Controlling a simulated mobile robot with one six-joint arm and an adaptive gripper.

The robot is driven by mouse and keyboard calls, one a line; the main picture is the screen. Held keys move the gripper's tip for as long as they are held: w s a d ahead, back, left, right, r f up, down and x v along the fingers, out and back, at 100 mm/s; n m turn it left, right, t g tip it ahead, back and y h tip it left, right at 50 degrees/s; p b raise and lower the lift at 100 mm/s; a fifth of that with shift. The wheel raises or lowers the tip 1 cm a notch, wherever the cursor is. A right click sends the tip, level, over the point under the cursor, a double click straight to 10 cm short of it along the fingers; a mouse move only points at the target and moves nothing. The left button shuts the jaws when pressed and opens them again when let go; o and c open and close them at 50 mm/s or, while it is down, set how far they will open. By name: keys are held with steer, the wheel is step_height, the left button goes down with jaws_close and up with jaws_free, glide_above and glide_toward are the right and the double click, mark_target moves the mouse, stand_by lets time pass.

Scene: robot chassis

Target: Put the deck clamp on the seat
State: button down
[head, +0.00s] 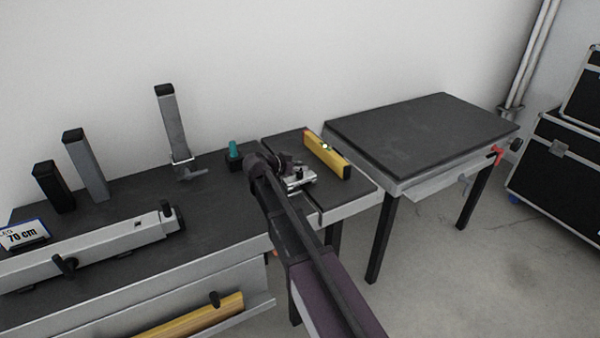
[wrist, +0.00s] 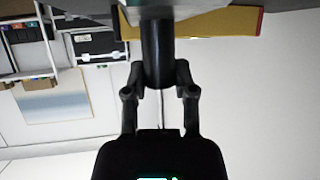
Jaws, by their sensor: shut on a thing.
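My gripper (wrist: 158,78) is shut on the dark round post of the deck clamp (wrist: 157,40) in the wrist view, with one finger on each side. The clamp's pale metal body shows past the post at the top of that picture. In the head view my gripper (head: 268,165) is over the right end of the workbench, and the silver clamp (head: 300,179) shows just right of it, close to the narrow deck piece (head: 350,193). I cannot tell whether the clamp touches the deck. My arm hides part of it. I cannot make out the seat for certain.
A yellow spirit level (head: 328,157) lies right beside the clamp. A teal-topped item (head: 234,150) stands close left of my gripper. A dark-topped table (head: 425,130) stands to the right with a clear top. Upright posts (head: 86,165) and a long beam (head: 95,245) occupy the left bench.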

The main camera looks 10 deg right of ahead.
steer(key=shift+f, duration=0.35)
steer(key=shift+c, duration=2.2)
jaws_free()
steer(key=shift+r, duration=0.2)
steer(key=shift+s+a+r+p, duration=0.25)
steer(key=shift+a+r+p, duration=0.1)
steer(key=shift+a, duration=0.15)
steer(key=p+v, duration=0.4)
steer(key=v, duration=0.6)
steer(key=shift+s+a, duration=0.2)
steer(key=shift+a, duration=0.1)
